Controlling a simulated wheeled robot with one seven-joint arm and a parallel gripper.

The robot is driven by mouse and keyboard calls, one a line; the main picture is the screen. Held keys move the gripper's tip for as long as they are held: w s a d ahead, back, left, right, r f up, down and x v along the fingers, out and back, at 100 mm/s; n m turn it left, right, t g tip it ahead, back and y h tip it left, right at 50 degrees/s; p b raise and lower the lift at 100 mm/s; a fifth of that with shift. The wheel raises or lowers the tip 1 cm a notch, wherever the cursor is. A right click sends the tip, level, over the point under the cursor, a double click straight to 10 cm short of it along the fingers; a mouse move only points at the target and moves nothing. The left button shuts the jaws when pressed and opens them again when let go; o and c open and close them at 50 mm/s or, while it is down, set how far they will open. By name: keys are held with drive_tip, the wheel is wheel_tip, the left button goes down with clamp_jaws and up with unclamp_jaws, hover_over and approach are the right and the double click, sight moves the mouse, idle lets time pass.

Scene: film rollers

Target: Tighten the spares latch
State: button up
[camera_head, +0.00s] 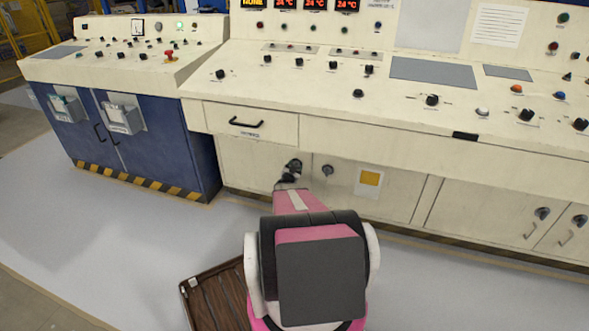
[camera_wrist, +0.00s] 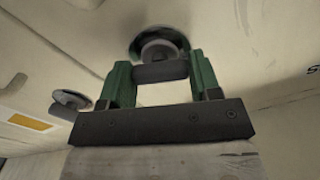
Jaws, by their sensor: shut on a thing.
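A round dark latch (camera_head: 294,165) sits on the left cabinet door, under the drawer. It also shows in the wrist view, with a round plate (camera_wrist: 158,43) and a grey grip bar (camera_wrist: 160,72). My gripper (camera_wrist: 161,76) has green fingers on both sides of the bar and is shut on it. In the head view my gripper (camera_head: 287,181) is small and partly covers the latch. A second latch (camera_head: 327,170) is just to the right; the wrist view also shows it (camera_wrist: 71,100). I cannot read which latch is labelled spares.
A drawer (camera_head: 245,124) with a black handle is just above. A yellow label (camera_head: 370,178) is right of the second latch. A blue cabinet (camera_head: 150,150) stands at left. A brown wooden board or crate (camera_head: 216,298) lies beside my arm. The pale floor at left is clear.

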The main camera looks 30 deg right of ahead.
drive_tip(key=m, duration=0.6)
drive_tip(key=shift+m, duration=0.3)
drive_tip(key=m, duration=0.6)
drive_tip(key=shift+m, duration=0.3)
drive_tip(key=o, duration=0.9)
drive_tip(key=v, duration=1)
drive_tip(key=shift+s+a, duration=0.2)
drive_tip(key=shift+a, duration=0.1)
